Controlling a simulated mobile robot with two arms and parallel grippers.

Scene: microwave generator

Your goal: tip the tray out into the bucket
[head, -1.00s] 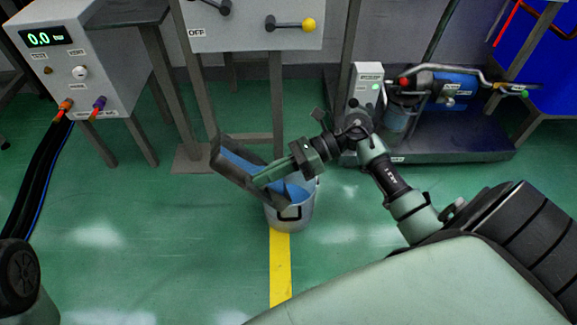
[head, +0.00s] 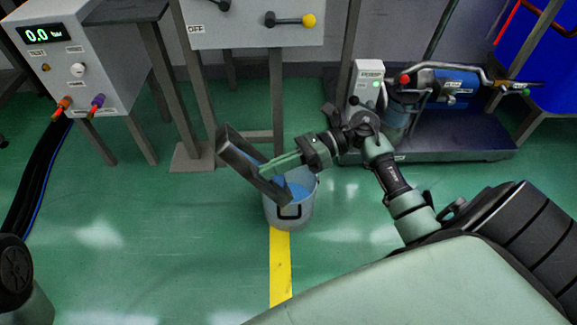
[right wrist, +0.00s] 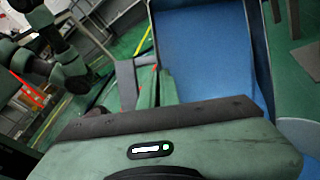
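The dark grey tray (head: 236,153) is tipped steeply, its lower end over the mouth of the bucket (head: 290,213). Little of its inside shows in the head view. In the right wrist view a broad blue surface (right wrist: 205,50) lies beyond the gripper; I cannot tell whether it is tray or liquid. The grey bucket stands upright on the floor, with blue (head: 299,189) inside. My right gripper (head: 268,166) is at the tray's right side and seems shut on its edge; the exact contact is hidden. My left gripper is out of view.
A grey cabinet with a display (head: 70,65) stands at the left. A blue pump unit (head: 455,90) on a dark base (head: 460,140) stands at the back right. A yellow line (head: 280,265) runs towards me from the bucket. The green floor left of the bucket is clear.

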